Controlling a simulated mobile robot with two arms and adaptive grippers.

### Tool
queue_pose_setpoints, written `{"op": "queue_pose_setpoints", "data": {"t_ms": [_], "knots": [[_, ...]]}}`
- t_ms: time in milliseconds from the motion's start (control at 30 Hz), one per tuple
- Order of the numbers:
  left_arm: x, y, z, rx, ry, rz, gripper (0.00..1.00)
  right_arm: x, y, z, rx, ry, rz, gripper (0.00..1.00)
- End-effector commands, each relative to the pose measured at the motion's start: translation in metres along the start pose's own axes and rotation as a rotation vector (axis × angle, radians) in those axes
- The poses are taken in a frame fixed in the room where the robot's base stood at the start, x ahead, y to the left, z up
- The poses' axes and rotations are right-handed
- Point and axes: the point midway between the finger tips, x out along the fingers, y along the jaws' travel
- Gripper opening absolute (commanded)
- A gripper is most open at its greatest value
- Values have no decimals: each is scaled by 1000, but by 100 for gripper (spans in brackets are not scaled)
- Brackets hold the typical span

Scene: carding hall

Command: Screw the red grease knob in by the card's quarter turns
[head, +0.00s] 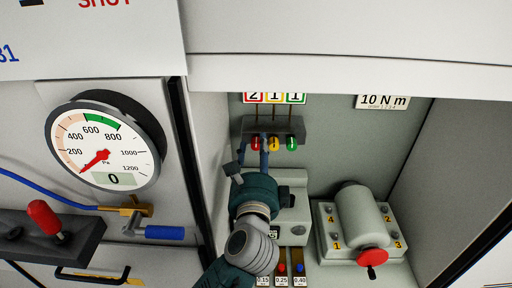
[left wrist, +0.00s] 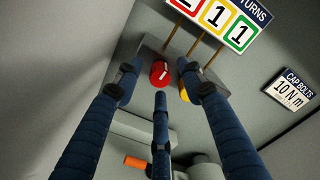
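The red grease knob (head: 256,144) is the leftmost of three on a dark bar, with yellow (head: 274,144) and green (head: 292,144) knobs to its right. The card (head: 275,98) above reads 2, 1, 1 in red, yellow and green frames. My left gripper (head: 253,149) reaches up to the red knob. In the left wrist view the red knob (left wrist: 160,73) shows a white mark and lies between the spread fingers, with gaps on both sides. The yellow knob (left wrist: 185,95) is mostly hidden behind the right finger; green is hidden there. My right gripper is not in view.
A pressure gauge (head: 105,144) reading 0 and a red-handled lever (head: 44,216) are on the left cabinet. A grey cylinder unit with a red knob (head: 372,256) stands at the right. A 10 N m plate (head: 383,101) hangs on the recess's back wall.

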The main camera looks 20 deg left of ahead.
Motion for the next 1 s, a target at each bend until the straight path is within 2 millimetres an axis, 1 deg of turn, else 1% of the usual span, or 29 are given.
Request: {"op": "queue_pose_setpoints", "data": {"t_ms": [267, 300, 467, 500, 767, 1000], "knots": [[2, 0, 0, -1, 0, -1, 39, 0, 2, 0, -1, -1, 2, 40], [2, 0, 0, -1, 0, 0, 35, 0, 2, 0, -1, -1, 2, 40], [2, 0, 0, 0, 0, 0, 4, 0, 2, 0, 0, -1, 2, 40], [2, 0, 0, 0, 0, 0, 0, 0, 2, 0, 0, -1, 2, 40], [2, 0, 0, 14, 0, 0, 0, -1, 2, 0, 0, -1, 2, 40], [2, 0, 0, 111, 1, 3, 0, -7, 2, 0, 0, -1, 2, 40]]}}
